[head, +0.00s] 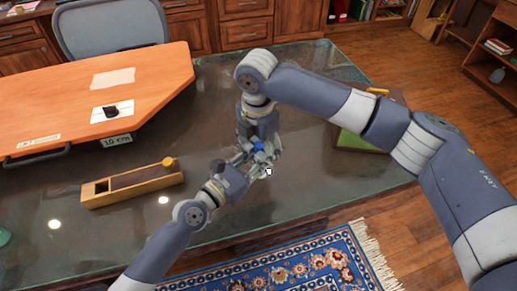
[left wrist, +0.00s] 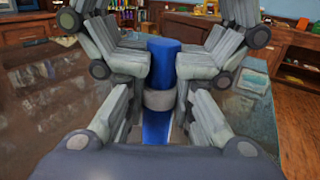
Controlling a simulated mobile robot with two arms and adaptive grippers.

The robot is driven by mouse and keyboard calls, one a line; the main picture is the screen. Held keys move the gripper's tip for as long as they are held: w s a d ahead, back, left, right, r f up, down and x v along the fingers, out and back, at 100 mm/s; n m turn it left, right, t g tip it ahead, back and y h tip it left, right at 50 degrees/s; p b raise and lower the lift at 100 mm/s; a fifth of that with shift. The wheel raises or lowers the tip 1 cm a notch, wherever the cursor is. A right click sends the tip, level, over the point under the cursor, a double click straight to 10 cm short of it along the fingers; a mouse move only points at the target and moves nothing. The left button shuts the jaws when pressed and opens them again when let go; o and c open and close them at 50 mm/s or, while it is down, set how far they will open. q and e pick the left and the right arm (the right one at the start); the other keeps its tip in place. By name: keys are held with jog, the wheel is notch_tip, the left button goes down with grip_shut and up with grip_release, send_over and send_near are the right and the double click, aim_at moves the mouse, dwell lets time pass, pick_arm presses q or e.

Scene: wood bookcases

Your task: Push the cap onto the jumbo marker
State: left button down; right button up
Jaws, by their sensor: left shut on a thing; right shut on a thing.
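My left gripper (head: 256,165) and my right gripper (head: 262,152) meet over the glass table, their fingertips close together. A blue piece (head: 259,146) shows between them, and a small white piece (head: 268,171) shows just below the fingers. In the left wrist view, a blue jumbo marker (left wrist: 156,126) with a grey band stands between grey fingers. Its wider blue upper part (left wrist: 163,58) looks like the cap, though where cap and marker meet is unclear. Left is shut on the marker; right is shut, apparently on the cap, mostly hidden by fingers.
The glass table (head: 215,95) has clear room around the grippers. A wooden box (head: 135,185) with a yellow knob lies left. An orange board (head: 60,95) covers the back left. A green-topped box (head: 360,140) stands right, partly behind my right arm.

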pick_arm(q)
jog(key=shift+w+a+r, duration=0.15)
jog(key=shift+w+r, duration=0.1)
jog(key=shift+r, duration=0.35)
pick_arm(e)
jog(key=shift+d+f, duration=0.3)
jog(key=shift+f, duration=0.05)
jog(key=shift+w+r+h, duration=0.1)
jog(key=shift+r+h, duration=0.2)
jog(key=shift+r, duration=0.1)
jog(key=shift+c, duration=0.3)
jog(key=shift+d, duration=0.1)
pick_arm(q)
jog(key=shift+a+f, duration=0.1)
pick_arm(e)
jog(key=shift+r, duration=0.35)
jog(key=shift+c, duration=0.6)
jog(key=shift+f+h, duration=0.15)
jog(key=shift+h, duration=0.15)
jog(key=shift+c, duration=0.2)
jog(key=o, duration=1.4)
jog(key=shift+a, duration=0.2)
pick_arm(q)
jog(key=shift+f, duration=0.1)
pick_arm(e)
jog(key=shift+o, duration=0.2)
pick_arm(q)
jog(key=shift+s, duration=0.1)
pick_arm(e)
jog(key=shift+a, duration=0.1)
